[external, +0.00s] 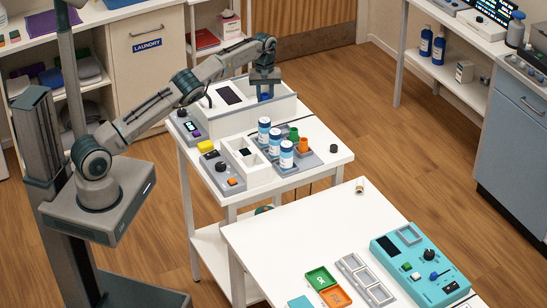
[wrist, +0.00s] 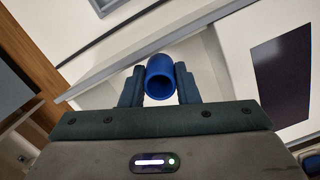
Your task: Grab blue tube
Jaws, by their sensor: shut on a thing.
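A blue tube (wrist: 159,78) sits between the two dark fingers of my gripper (wrist: 159,88) in the wrist view, its round open end facing the camera. My gripper is shut on it. In the external view my gripper (external: 266,94) points down over the white device at the back of the near cart, and a little of the blue tube (external: 266,97) shows below it. I cannot tell whether the tube touches the device, because the fingers and housing hide its lower part.
White bottles with blue bands (external: 264,131) stand in a grey rack beside a green cup (external: 294,133) and an orange cup (external: 281,144). A small black knob-like object (external: 333,148) lies near the cart's right edge. A white table (external: 290,240) in front holds trays and a teal device (external: 415,266).

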